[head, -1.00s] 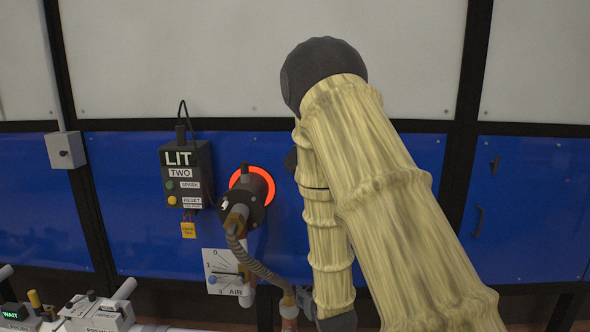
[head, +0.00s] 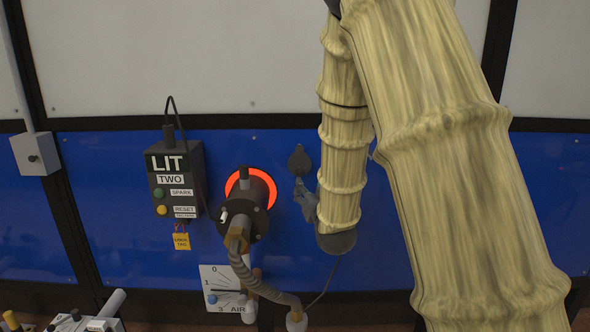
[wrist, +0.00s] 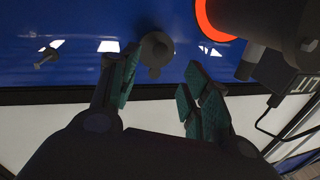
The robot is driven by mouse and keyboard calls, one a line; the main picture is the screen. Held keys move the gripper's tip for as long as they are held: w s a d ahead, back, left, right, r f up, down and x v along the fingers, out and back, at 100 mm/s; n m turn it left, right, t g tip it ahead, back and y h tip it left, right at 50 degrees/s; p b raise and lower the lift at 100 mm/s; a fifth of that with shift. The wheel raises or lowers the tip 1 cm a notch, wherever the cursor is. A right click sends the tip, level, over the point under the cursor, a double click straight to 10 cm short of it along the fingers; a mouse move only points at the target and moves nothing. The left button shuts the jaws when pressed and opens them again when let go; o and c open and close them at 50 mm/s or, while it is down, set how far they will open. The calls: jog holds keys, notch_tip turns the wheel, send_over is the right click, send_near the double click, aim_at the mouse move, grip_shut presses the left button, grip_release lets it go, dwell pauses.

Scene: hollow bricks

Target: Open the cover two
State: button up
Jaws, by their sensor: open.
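Cover two seems to be the small dark round cover (head: 299,160) on the blue panel, right of the burner with the glowing red ring. No label shows on it. In the wrist view the cover (wrist: 157,46) lies just beyond my gripper (wrist: 162,70), whose fingers are spread and empty. The left fingertip is close to the cover's edge; I cannot tell if they touch.
The dark burner (head: 247,205) with its hose (head: 262,282) stands out from the panel left of my gripper. A control box (head: 176,183) reading LIT and TWO hangs further left, with a yellow tag (head: 181,241) below. An air dial (head: 222,288) sits under the burner.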

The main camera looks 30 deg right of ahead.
aim_at(301, 174)
jog(key=p+x, duration=0.3)
jog(key=x, duration=0.7)
jog(key=shift+w+r, duration=0.15)
jog(key=shift+w, duration=0.05)
jog(key=shift+w+d+p, duration=0.15)
jog(key=shift+w+p, duration=0.2)
jog(key=shift+w, duration=0.15)
grip_shut()
